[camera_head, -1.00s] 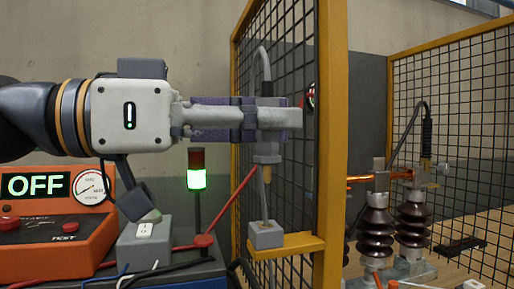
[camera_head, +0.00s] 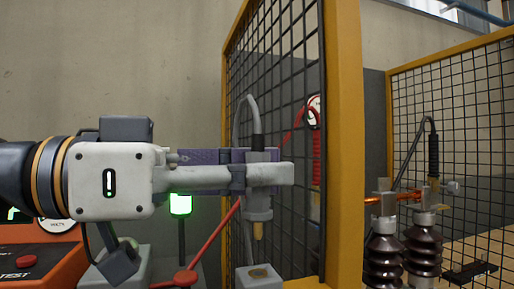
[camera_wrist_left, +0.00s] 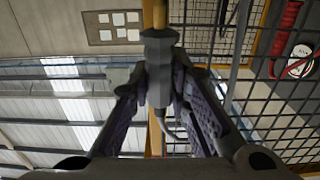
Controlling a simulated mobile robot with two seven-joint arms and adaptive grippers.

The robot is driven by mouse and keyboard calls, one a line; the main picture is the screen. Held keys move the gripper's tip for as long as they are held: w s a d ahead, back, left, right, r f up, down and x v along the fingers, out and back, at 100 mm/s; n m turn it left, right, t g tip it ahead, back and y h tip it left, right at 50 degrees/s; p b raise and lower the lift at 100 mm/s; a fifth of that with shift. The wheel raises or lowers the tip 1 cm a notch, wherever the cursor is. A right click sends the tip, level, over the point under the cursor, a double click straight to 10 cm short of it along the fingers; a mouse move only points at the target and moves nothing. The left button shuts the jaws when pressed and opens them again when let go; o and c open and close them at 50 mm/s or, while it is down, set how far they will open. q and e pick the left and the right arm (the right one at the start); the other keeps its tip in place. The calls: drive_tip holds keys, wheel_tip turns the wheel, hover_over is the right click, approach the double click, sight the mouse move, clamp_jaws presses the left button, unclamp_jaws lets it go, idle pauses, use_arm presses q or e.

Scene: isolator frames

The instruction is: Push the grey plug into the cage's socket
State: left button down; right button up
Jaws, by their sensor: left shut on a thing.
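The grey plug (camera_head: 259,203) is upright, with a brass tip pointing down and a grey cable looping up from its black top. My left gripper (camera_head: 262,173) is shut on it, its fingers across the plug body. The plug also shows between the fingers in the left wrist view (camera_wrist_left: 159,68). The socket (camera_head: 259,279) is a grey block with a brass-coloured hole on top, at the bottom edge beside the cage post. The tip hangs a short gap above the hole, roughly in line with it in the head view; depth alignment cannot be told. My right gripper is not in view.
The yellow cage post (camera_head: 346,150) and black mesh (camera_head: 300,90) stand close to the right of and behind the plug. Brown insulators (camera_head: 424,240) stand inside the cage.

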sight(256, 220)
use_arm(q)
drive_tip(key=shift+f, duration=1.1)
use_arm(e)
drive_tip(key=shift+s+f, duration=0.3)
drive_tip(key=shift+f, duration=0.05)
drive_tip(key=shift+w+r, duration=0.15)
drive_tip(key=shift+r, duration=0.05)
use_arm(q)
drive_tip(key=shift+f+b, duration=0.45)
drive_tip(key=shift+f, duration=0.95)
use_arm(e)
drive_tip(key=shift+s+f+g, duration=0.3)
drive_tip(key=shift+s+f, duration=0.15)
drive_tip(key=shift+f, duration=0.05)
use_arm(q)
drive_tip(key=c, duration=1.4)
unclamp_jaws()
drive_tip(key=shift+c, duration=0.2)
drive_tip(key=v, duration=1.2)
